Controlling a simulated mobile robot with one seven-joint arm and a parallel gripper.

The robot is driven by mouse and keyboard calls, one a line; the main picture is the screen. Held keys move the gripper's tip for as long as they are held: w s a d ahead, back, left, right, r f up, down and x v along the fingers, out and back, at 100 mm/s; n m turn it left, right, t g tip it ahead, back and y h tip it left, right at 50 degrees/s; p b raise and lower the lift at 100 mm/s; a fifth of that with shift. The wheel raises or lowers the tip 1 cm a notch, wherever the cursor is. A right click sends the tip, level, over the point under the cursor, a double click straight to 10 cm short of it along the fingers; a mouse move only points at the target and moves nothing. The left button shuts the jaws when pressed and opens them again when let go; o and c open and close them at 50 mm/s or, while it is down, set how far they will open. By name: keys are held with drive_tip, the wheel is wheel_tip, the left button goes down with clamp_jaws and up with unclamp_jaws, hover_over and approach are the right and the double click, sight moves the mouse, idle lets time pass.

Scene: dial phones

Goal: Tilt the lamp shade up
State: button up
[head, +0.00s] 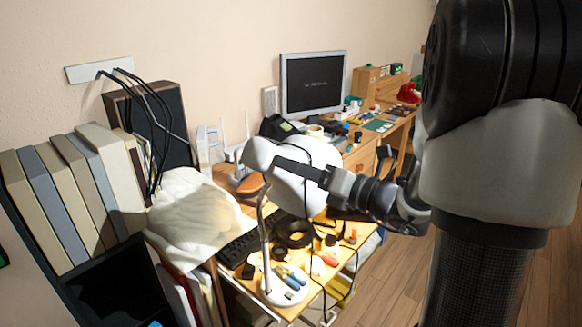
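The desk lamp stands on the crowded desk, with a round white base (299,293) and a thin stem (264,225). Its white shade (303,198) is at the top of the stem, with a narrower rounded end (258,153) at the upper left. My arm reaches in from the right. My gripper (287,166) has a dark finger lying across the front of the shade, overlapping it in the picture. I cannot tell whether it touches the shade. Any second finger is hidden, so its opening does not show.
A shelf with upright binders (60,190) and a dark speaker (165,115) stand at the left. A pale crumpled cloth (190,215) lies by the desk. A keyboard (238,248) and small tools surround the lamp base. A monitor (313,85) stands behind. Wooden floor (385,285) is clear at lower right.

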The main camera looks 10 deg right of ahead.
drive_tip(key=shift+w+a, duration=0.2)
drive_tip(key=shift+w, duration=0.05)
clamp_jaws()
